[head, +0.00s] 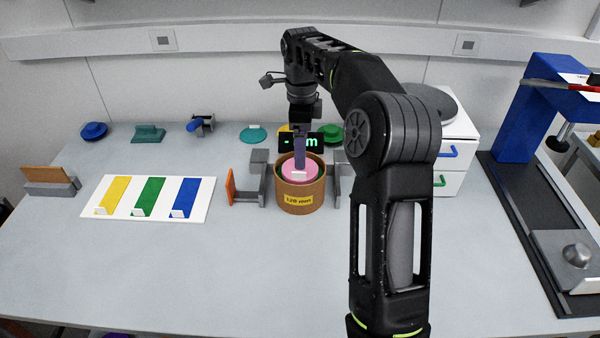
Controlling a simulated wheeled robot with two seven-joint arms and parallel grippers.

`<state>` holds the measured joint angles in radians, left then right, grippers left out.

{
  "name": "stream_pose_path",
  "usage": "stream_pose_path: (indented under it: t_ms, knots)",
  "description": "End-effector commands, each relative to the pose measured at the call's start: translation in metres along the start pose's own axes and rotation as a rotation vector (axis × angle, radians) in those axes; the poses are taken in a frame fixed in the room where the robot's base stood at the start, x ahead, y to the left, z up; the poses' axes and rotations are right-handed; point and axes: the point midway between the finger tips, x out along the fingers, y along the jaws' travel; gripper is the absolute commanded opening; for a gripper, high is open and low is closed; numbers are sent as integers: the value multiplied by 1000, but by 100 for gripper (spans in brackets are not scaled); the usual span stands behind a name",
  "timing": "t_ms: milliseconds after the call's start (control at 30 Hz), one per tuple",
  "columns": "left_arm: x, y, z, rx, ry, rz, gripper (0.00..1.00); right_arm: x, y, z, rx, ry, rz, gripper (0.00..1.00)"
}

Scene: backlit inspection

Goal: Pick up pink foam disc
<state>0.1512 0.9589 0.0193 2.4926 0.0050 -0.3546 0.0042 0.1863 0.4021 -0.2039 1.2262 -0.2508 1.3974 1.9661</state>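The pink foam disc (290,171) sits inside the top of a round brown container (300,200) with a yellow "120 mm" label, at the middle of the table. My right gripper (299,172) points straight down over the container, with its fingertips at the disc's upper face. The fingers line up from this side, so I cannot tell whether they are open or shut, or whether they grip the disc. The disc's lower part is hidden by the container wall. My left gripper is not in view.
Grey jaws (258,180) with an orange plate flank the container. A dark display (302,142) stands behind it. A white board (205,210) with yellow, green and blue strips lies left. White drawers (455,150) and a blue-framed stand (528,110) are right. The front left table is clear.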

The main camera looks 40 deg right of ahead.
Motion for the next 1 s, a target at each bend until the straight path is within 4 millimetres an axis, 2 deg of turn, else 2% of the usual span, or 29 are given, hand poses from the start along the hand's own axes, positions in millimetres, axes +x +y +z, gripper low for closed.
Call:
stream_pose_path:
  t_ms: [67,467,800,1000]
  knots:
    - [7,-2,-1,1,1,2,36,10,0,0,0,-1,0,89]
    - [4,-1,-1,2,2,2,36,14,0,-1,0,0,1,89]
    - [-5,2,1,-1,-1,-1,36,57,1,-6,0,-1,2,89]
    - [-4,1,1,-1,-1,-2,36,62,0,-5,-1,-2,-1,89]
